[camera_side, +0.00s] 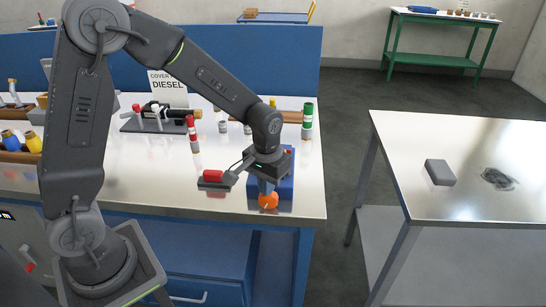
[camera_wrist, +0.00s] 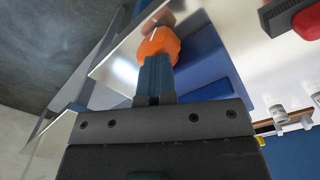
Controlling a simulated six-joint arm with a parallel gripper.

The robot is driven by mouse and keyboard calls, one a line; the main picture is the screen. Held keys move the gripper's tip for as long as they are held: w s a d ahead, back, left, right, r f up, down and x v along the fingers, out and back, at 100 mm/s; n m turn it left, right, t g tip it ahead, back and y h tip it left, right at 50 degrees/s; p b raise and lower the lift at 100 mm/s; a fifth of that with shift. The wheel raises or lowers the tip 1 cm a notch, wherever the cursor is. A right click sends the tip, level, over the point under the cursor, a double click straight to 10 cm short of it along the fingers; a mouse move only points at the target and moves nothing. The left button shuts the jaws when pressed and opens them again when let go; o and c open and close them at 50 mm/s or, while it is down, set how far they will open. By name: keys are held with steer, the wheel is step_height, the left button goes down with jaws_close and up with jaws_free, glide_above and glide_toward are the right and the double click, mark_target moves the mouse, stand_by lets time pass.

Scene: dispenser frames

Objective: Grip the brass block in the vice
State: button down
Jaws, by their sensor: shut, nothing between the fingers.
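My gripper (camera_side: 265,187) points down at the front right corner of the steel bench, its narrow blue fingers shut and empty. In the wrist view the fingers (camera_wrist: 157,70) end right at an orange, rounded knob (camera_wrist: 160,42); I cannot tell if they touch it. The knob also shows in the side view (camera_side: 268,201), just below the fingertips. A blue body (camera_side: 286,187), which looks like the vice, stands right beside and behind the fingers; it also shows in the wrist view (camera_wrist: 205,62). Its jaws are hidden. I cannot make out a brass block.
A red-topped dark fixture (camera_side: 213,178) stands just left of my gripper. Red-white and green-white cylinders (camera_side: 308,118) stand farther back, near a DIESEL sign (camera_side: 170,92). A separate table (camera_side: 480,140) at right holds a grey block (camera_side: 440,172).

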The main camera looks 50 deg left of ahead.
steer(key=shift+w+d, duration=0.45)
stand_by(1.1)
steer(key=shift+w+d+f, duration=0.1)
steer(key=shift+w+d, duration=0.1)
steer(key=shift+w, duration=0.05)
stand_by(0.5)
steer(key=shift+r, duration=1.2)
steer(key=shift+s+a, duration=0.9)
steer(key=shift+s, duration=0.05)
steer(key=shift+f, duration=1.1)
steer(key=shift+w+d, duration=0.25)
stand_by(0.4)
